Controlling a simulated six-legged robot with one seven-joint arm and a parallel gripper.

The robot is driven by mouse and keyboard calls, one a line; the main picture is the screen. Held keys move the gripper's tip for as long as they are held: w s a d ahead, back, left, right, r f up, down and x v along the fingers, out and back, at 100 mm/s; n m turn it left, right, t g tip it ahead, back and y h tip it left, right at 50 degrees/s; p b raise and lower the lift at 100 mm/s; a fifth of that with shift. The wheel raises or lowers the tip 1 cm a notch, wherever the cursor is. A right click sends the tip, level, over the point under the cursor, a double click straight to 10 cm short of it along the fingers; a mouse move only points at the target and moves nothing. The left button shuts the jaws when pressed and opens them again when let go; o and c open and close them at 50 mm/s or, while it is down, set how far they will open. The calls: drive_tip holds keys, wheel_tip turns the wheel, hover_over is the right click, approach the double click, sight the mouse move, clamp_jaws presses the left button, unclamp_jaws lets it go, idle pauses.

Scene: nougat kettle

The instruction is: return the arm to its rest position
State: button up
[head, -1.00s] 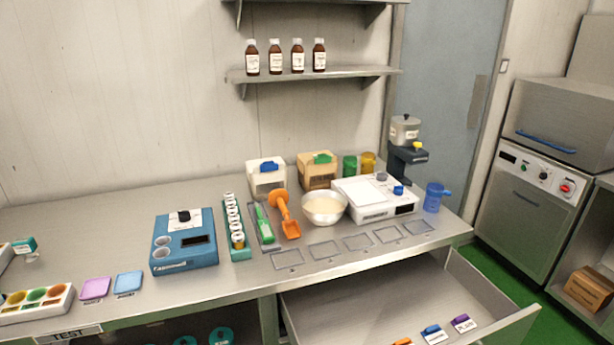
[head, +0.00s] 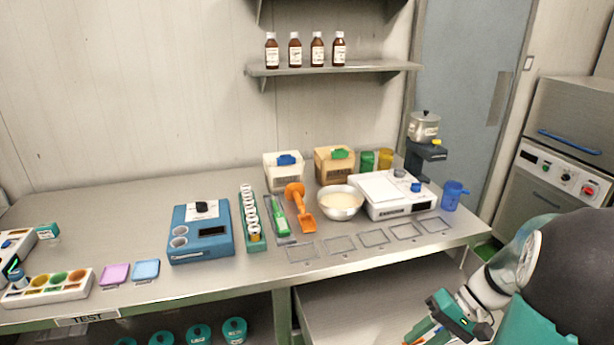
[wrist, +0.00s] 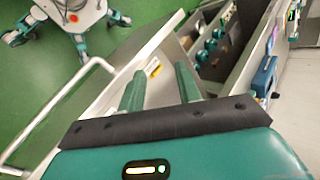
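My arm (head: 500,270) reaches in from the lower right of the head view, bent downward. My gripper (head: 458,318) hangs at its end, over the open drawer (head: 345,295) under the bench. In the wrist view, the two green fingers of my gripper (wrist: 160,85) stand apart with nothing between them. Beyond them the wrist view shows the drawer's long handle (wrist: 60,115) and the green floor. Part of the drawer and its contents is hidden behind my arm in the head view.
The steel bench (head: 100,210) holds a blue device (head: 200,232), a vial rack (head: 252,220), an orange scoop (head: 300,208), a white bowl (head: 340,203), a scale (head: 393,195) and a blue jug (head: 454,196). Bottles stand on the wall shelf (head: 335,69).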

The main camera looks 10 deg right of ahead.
drive_tip(key=s+a+r+n+t+h, duration=0.1)
drive_tip(key=a+r+n+t+h, duration=0.1)
drive_tip(key=a+r+h, duration=0.2)
drive_tip(key=s+a+r+n+t+h, duration=0.1)
drive_tip(key=a+r+h, duration=0.3)
drive_tip(key=a+r, duration=0.6)
drive_tip(key=a+n+t, duration=0.1)
drive_tip(key=a, duration=0.3)
drive_tip(key=shift+s+r+t, duration=0.15)
drive_tip(key=shift+s+t, duration=0.2)
drive_tip(key=shift+t, duration=0.05)
